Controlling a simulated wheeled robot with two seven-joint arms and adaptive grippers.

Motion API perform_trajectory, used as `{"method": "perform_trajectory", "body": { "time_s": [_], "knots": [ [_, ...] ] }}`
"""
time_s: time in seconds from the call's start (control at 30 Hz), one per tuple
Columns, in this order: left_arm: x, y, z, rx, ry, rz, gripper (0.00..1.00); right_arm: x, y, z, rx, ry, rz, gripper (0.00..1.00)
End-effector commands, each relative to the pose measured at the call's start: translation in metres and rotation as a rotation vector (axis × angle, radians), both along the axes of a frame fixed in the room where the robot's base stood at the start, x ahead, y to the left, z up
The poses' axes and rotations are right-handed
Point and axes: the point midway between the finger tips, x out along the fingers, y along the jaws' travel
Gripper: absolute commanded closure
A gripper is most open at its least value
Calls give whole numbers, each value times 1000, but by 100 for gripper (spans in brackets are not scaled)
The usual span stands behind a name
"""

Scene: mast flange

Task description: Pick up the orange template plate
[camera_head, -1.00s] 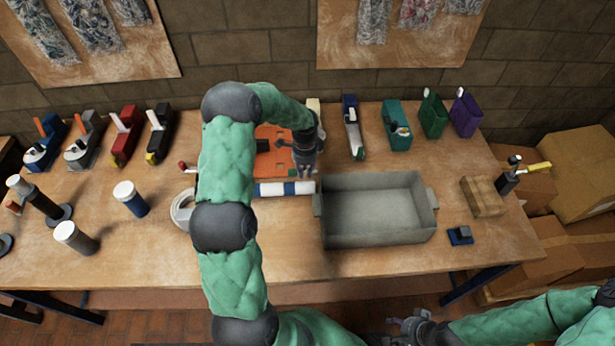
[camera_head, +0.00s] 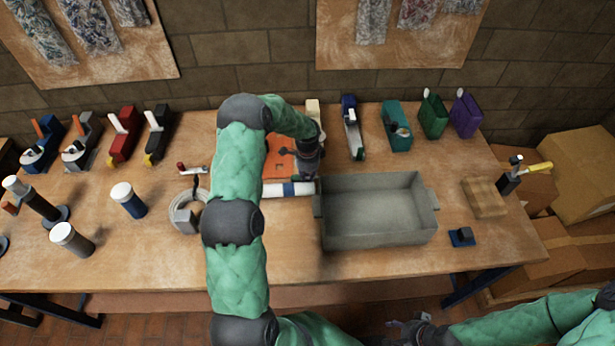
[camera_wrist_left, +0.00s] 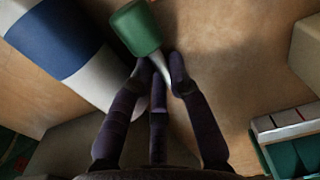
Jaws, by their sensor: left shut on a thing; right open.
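The orange template plate (camera_head: 278,165) lies on the table at the back middle in the head view, partly hidden behind my left arm. My left gripper (camera_head: 309,168) is just right of the visible part of the plate, near the tray's back left corner. In the left wrist view its fingers (camera_wrist_left: 160,68) close around the pale shaft of a green-handled tool (camera_wrist_left: 137,28). The plate cannot be made out in that view. My right gripper (camera_head: 418,333) is open at the bottom of the head view, in front of the table, apart from the plate.
A grey tray (camera_head: 380,240) stands right of the plate. A blue-and-white roll (camera_head: 290,189) lies in front of the plate, and a cable coil (camera_head: 183,216) lies left of my left arm. Several coloured planes line the back edge. The table's front right is mostly clear.

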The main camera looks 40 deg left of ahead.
Motion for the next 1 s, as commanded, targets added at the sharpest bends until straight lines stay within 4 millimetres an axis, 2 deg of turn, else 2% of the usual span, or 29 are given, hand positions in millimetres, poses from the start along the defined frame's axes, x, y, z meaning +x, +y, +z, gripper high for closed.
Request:
{"method": "perform_trajectory", "body": {
  "time_s": [0.03,0.07,0.1,0.13,0.57,0.67,1.0],
  "knots": [
    [0,0,-3,0,0,0,100,0,0,-2,0,0,0,48],
    [0,0,-2,0,0,0,76,0,0,-2,0,0,0,48],
    [0,0,-2,0,0,0,65,0,0,-1,0,0,0,48],
    [0,0,-2,0,0,0,58,0,0,-1,0,0,0,48],
    [0,0,4,0,0,0,58,0,0,2,0,0,0,48],
    [1,0,17,1,-3,0,58,0,0,4,0,0,0,48],
    [0,0,84,1,-2,0,58,0,0,17,0,0,0,48]
  ]
}}
